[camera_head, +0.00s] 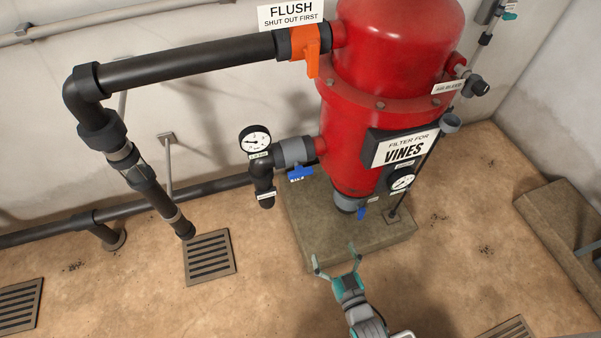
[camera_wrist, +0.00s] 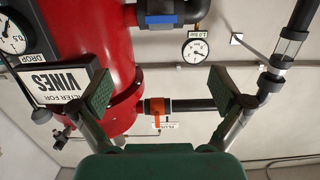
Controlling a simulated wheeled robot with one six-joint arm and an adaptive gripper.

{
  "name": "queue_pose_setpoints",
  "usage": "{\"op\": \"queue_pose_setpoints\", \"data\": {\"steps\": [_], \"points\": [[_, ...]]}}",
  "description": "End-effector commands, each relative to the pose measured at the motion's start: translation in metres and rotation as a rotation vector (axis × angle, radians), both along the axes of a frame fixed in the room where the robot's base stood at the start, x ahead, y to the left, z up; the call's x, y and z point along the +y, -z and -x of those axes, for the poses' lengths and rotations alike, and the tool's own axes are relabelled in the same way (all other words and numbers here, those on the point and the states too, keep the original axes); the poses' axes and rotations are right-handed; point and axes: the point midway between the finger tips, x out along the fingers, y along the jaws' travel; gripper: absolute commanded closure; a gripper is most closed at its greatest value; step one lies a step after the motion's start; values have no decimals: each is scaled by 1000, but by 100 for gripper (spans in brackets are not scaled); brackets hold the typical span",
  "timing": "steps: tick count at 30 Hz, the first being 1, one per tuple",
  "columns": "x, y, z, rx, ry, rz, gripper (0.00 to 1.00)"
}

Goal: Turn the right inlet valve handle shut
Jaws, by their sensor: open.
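A blue valve handle (camera_head: 300,171) is on the grey valve body left of the red filter, beside a gauge. In the wrist view a blue handle (camera_wrist: 160,19) lies along its horizontal pipe at the top. No label naming a right inlet is readable. An orange handle (camera_head: 312,58) is on the upper pipe under the FLUSH sign and hangs across the pipe; it also shows in the wrist view (camera_wrist: 157,112). My gripper (camera_head: 335,260) is open and empty, in front of the filter's plinth, apart from every handle. Its spread fingers also show in the wrist view (camera_wrist: 163,95).
The red filter (camera_head: 385,60) stands on a stone plinth (camera_head: 330,235) and bears a VINES sign (camera_head: 405,148). A small blue handle (camera_head: 361,214) is at its bottom. Black pipes (camera_head: 180,60) run left. A drain grate (camera_head: 209,257) lies in the floor. Front floor is clear.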

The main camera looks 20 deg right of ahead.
Motion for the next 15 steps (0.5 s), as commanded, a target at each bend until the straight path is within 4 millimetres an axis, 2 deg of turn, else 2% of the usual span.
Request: {"op": "queue_pose_setpoints", "data": {"steps": [1,9,12,15], "points": [[0,3,-23,-15,0,0,0],[1,11,-126,-67,1,-1,0],[1,10,-153,-81,1,-1,0],[1,8,-171,-88,1,-1,0]]}}
